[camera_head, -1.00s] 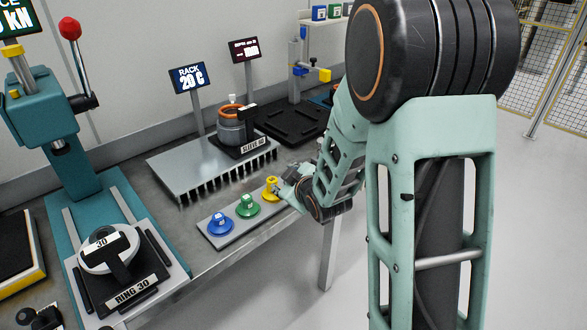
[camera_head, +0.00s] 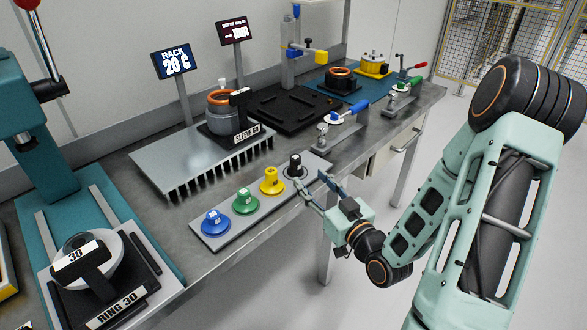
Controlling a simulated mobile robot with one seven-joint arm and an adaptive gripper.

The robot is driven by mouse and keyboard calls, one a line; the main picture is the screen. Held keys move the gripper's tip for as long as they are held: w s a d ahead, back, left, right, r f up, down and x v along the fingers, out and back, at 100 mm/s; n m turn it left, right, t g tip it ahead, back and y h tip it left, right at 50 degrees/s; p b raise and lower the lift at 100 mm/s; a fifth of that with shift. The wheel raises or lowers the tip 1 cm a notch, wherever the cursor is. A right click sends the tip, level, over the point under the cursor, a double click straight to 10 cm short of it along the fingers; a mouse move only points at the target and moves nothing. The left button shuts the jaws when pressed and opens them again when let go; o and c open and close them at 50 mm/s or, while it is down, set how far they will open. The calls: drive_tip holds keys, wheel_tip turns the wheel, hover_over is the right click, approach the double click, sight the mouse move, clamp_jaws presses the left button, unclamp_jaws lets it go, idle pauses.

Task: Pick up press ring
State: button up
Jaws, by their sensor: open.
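Several flanged pieces with upright knobs stand in a row on a narrow grey tray (camera_head: 225,240): a blue piece (camera_head: 215,222), a green piece (camera_head: 245,201), a yellow piece (camera_head: 271,181) and a black piece (camera_head: 295,166). A pale ring-like disc (camera_head: 93,262) marked 30 sits on the black RING 30 fixture (camera_head: 118,292) at the lower left. I cannot tell which of these is the press ring. My gripper (camera_head: 309,178) is open and empty, its fingertips close to the black piece on its right front side. Contact cannot be told.
A teal press (camera_head: 45,165) stands at the left. Behind the tray are a finned rack (camera_head: 185,160) and a copper-topped housing (camera_head: 222,108) on the SLEEVE 60 base. Small clamps (camera_head: 345,118) stand beyond. Free floor lies in front of the bench.

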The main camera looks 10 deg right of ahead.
sight(298, 162)
drive_tip(key=x, duration=0.5)
drive_tip(key=shift+w+d+r, duration=0.1)
drive_tip(key=shift+w, duration=0.1)
drive_tip(key=shift+d+x, duration=0.2)
drive_tip(key=shift+x, duration=2.5)
drive_tip(key=shift+c, duration=0.4)
clamp_jaws()
